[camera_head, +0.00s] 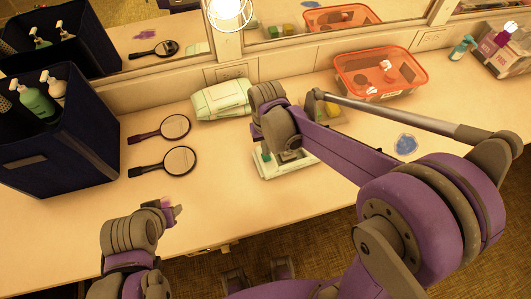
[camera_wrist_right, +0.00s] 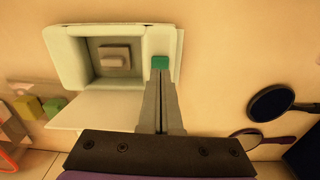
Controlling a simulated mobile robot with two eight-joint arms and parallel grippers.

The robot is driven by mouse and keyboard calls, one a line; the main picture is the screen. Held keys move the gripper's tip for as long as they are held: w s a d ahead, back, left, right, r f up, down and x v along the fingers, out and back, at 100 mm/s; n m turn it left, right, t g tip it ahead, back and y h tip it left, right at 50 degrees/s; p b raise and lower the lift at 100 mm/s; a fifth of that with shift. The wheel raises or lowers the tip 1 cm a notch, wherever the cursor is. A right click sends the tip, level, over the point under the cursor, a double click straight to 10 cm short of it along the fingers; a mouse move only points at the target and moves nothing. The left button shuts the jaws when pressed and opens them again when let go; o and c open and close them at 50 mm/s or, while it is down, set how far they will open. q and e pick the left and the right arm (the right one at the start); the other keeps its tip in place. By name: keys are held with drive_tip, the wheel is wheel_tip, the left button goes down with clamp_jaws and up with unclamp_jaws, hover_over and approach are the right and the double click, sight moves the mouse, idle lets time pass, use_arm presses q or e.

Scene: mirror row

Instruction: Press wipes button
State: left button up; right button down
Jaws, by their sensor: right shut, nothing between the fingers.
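The pale wipes box (camera_head: 298,168) sits on the counter below my right wrist, partly hidden by it. In the right wrist view the box (camera_wrist_right: 66,42) has its lid flap (camera_wrist_right: 95,111) swung open, showing a recess with a small pale block (camera_wrist_right: 115,53). Its green button (camera_wrist_right: 160,62) is at the corner by the recess. My right gripper (camera_wrist_right: 161,75) is shut and empty, its tips at the button's edge; I cannot tell whether they touch. In the head view the button shows too (camera_head: 266,156). My left gripper (camera_head: 173,209) is over the counter's front, its fingers unclear.
Two hand mirrors (camera_head: 178,161) lie left of the box. A dark blue bin (camera_head: 70,150) with bottles stands far left. A pale green pack (camera_head: 222,100) and an orange basket (camera_head: 380,68) are at the back. Bare counter lies between the mirrors and box.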

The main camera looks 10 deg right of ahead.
drive_tip(key=shift+r+p, duration=1.1)
drive_tip(key=shift+r, duration=1.35)
use_arm(q)
drive_tip(key=r, duration=0.1)
drive_tip(key=w+r, duration=0.1)
drive_tip(key=r, duration=0.1)
drive_tip(key=shift+w+r, duration=0.2)
drive_tip(key=shift+s, duration=0.1)
use_arm(e)
drive_tip(key=s+d+r+t, duration=0.1)
drive_tip(key=s+d+t, duration=0.2)
drive_tip(key=s, duration=0.3)
drive_tip(key=s+d+r+t, duration=0.2)
drive_tip(key=s+d, duration=0.1)
drive_tip(key=s, duration=0.3)
drive_tip(key=shift+s+d+r+t, duration=0.15)
drive_tip(key=shift+s+d+t, duration=0.15)
drive_tip(key=shift+s+t, duration=0.1)
